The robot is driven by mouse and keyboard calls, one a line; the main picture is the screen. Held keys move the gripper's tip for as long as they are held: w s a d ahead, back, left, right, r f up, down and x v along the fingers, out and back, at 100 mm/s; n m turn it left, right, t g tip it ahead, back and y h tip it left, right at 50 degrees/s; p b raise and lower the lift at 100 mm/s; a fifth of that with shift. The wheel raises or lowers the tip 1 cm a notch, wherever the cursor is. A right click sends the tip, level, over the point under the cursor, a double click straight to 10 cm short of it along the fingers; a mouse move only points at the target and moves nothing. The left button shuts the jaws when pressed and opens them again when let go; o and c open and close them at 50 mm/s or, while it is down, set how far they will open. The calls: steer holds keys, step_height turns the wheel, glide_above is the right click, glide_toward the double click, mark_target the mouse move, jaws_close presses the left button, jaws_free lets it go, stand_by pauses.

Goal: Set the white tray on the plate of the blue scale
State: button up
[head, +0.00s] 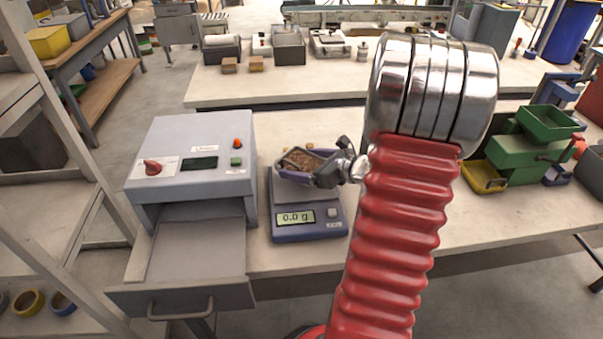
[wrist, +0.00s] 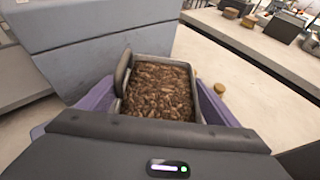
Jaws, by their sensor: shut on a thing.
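The tray (head: 300,157) is small, pale grey-white at the rim and filled with brown pellets. It shows over the blue scale (head: 308,230) in the head view, near the far part of its plate (head: 283,203). The scale's display reads 0.0 g. My gripper (head: 318,176) is shut on the tray, reaching it from the right. In the wrist view the tray's rim (wrist: 190,66) lies ahead of the gripper body, roughly level. The gripper hides much of the tray's near side and part of the plate, so the gap below the tray cannot be judged.
A grey machine (head: 190,160) with a pulled-out drawer (head: 195,255) stands close left of the scale. My red arm hides the table's middle.

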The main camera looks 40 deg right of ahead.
mark_target(303, 170)
steer(key=shift+f, duration=1.7)
steer(key=o, duration=1.2)
steer(key=shift+f, duration=0.15)
steer(key=shift+c, duration=0.2)
steer(key=shift+s+r, duration=0.1)
steer(key=shift+r, duration=0.1)
steer(key=v, duration=1.1)
steer(key=shift+s+r, duration=0.15)
steer(key=shift+s, duration=0.2)
steer(key=shift+s+d, duration=0.1)
